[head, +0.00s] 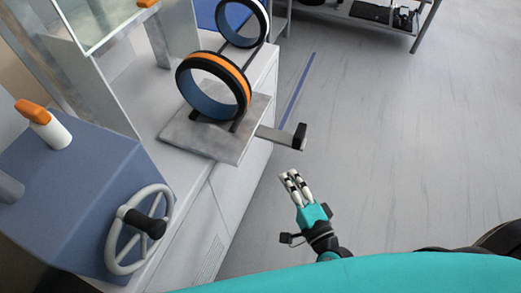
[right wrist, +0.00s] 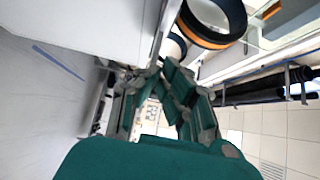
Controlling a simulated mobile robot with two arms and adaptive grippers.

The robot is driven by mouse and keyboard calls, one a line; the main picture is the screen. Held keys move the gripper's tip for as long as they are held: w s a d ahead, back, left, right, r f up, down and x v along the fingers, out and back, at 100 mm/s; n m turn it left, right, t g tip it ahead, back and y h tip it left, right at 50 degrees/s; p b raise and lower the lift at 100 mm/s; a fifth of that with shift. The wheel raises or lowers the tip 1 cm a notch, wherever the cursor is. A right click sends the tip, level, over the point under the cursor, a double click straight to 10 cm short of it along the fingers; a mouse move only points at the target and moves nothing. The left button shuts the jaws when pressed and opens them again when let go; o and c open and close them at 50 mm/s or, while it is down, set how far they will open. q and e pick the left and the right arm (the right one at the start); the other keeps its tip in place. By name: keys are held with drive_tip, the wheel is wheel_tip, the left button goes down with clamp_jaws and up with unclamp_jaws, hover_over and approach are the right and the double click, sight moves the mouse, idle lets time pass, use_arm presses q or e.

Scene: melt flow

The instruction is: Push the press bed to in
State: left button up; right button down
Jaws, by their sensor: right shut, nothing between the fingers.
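The press bed (head: 205,141) is a flat grey metal plate on top of the white cabinet, its near part reaching the cabinet's right edge. A bar handle (head: 279,135) with a black end sticks out from it over the floor. My right gripper (head: 289,175) is shut and empty, just below the handle in the head view and apart from it. In the right wrist view its teal fingers (right wrist: 170,88) show close up, pointing towards the machine. My left gripper is not in view.
Two dark rings, the nearer (head: 240,79) with an orange band, stand over the bed. A blue housing (head: 80,185) with a grey handwheel (head: 113,247) is at the left. The floor (head: 400,150) to the right is clear; a metal shelf (head: 350,14) stands far back.

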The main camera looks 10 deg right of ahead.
drive_tip(key=p, duration=0.1)
approach(253, 135)
drive_tip(key=w+d, duration=0.3)
drive_tip(key=shift+w+a+f+p, duration=0.2)
drive_tip(key=shift+w+a, duration=0.35)
drive_tip(key=shift+a, duration=0.35)
drive_tip(key=shift+w+a+f+p, duration=0.15)
drive_tip(key=shift+w+a, duration=0.4)
drive_tip(key=shift+a, duration=0.35)
drive_tip(key=shift+a, duration=0.1)
